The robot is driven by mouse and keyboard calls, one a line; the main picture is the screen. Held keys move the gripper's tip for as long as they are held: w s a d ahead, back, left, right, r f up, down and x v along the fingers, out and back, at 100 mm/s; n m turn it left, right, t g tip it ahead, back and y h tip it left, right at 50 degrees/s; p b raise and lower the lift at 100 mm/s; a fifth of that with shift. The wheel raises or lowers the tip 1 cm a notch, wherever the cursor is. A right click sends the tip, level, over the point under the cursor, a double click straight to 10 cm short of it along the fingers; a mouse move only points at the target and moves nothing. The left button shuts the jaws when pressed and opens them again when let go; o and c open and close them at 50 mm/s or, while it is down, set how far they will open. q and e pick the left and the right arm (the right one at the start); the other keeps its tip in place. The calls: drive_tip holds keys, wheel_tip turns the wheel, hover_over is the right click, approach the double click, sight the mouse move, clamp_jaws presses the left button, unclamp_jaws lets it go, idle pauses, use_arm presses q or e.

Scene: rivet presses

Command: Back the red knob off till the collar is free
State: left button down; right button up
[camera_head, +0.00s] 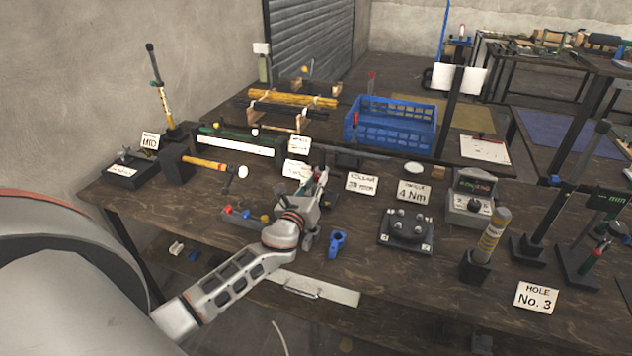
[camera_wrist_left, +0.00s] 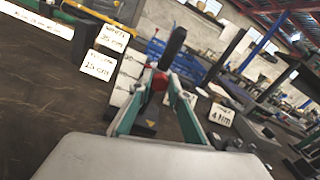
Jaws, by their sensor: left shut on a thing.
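My left gripper (camera_head: 317,184) reaches in from the left to a small device on the bench beside the COLLAR sign. In the left wrist view the two fingers of my left gripper (camera_wrist_left: 161,82) close from both sides on the red knob (camera_wrist_left: 160,81). A black upright handle (camera_wrist_left: 174,46) rises just behind the knob, and a dark base (camera_wrist_left: 147,115) shows below it between the fingers. In the head view the gripper covers most of the device. I cannot make out the collar or whether it is loose. My right gripper is not in view.
The COLLAR sign (camera_head: 362,183) stands just right of the gripper. A blue clamp-like part (camera_head: 336,243) and a row of coloured knobs (camera_head: 246,216) lie nearby on the bench. A black block with posts (camera_head: 406,232) stands to the right. A blue crate (camera_head: 391,133) is behind.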

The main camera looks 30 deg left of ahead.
use_arm(q)
drive_tip(key=n, duration=0.4)
drive_tip(key=shift+n+b, duration=0.3)
drive_tip(key=shift+b, duration=0.05)
drive_tip(key=n, duration=0.4)
drive_tip(key=shift+n, duration=0.3)
drive_tip(key=n, duration=0.4)
drive_tip(key=shift+a, duration=0.1)
drive_tip(key=shift+n+p, duration=0.5)
drive_tip(key=shift+n, duration=1.4)
drive_tip(key=c, duration=1.9)
unclamp_jaws()
drive_tip(key=shift+f, duration=0.1)
